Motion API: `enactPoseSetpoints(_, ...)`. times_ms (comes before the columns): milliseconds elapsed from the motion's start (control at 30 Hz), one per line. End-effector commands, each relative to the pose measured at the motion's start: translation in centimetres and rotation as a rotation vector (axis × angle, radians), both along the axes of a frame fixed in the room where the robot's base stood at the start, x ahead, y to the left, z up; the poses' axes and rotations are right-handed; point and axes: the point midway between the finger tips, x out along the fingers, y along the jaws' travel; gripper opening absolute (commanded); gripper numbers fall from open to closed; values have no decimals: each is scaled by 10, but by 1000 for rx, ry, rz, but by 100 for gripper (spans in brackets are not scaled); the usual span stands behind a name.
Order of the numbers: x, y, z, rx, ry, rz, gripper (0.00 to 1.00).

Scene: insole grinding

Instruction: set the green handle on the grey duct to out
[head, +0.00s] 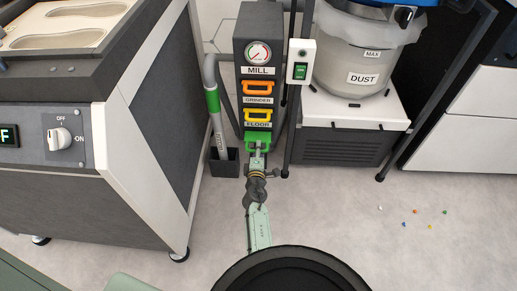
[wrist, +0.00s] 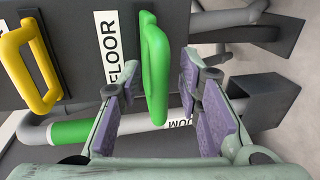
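The grey duct (head: 242,55) stands upright behind my arm, with a gauge, the labels MILL, GRINDER and FLOOR, and a column of coloured handles. The green handle (head: 250,140) is the lowest, just under the FLOOR label, partly covered by my gripper. In the wrist view the green handle (wrist: 155,75) stands between the fingers of my gripper (wrist: 163,98). The fingers, with purple pads, are apart, with a gap visible on each side of the handle. How far the handle is pulled out I cannot tell.
The yellow handle (head: 257,116) and orange handle (head: 257,88) are above the green one. A grey pipe with a green band (head: 213,101) stands in a dark holder (head: 224,162) at left. A stand's black leg (head: 290,130) is close at right. Small coloured bits (head: 417,212) lie on the floor.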

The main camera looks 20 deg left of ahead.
Motion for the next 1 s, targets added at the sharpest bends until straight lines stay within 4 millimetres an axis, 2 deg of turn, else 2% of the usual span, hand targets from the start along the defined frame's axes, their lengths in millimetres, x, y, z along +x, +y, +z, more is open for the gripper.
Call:
enactPoseSetpoints(67, 0, 0, 0, 0, 0, 0, 32)
enactPoseSetpoints(533, 0, 0, 0, 0, 0, 0, 1)
enactPoseSetpoints(1000, 0, 0, 0, 1, 0, 0, 0)
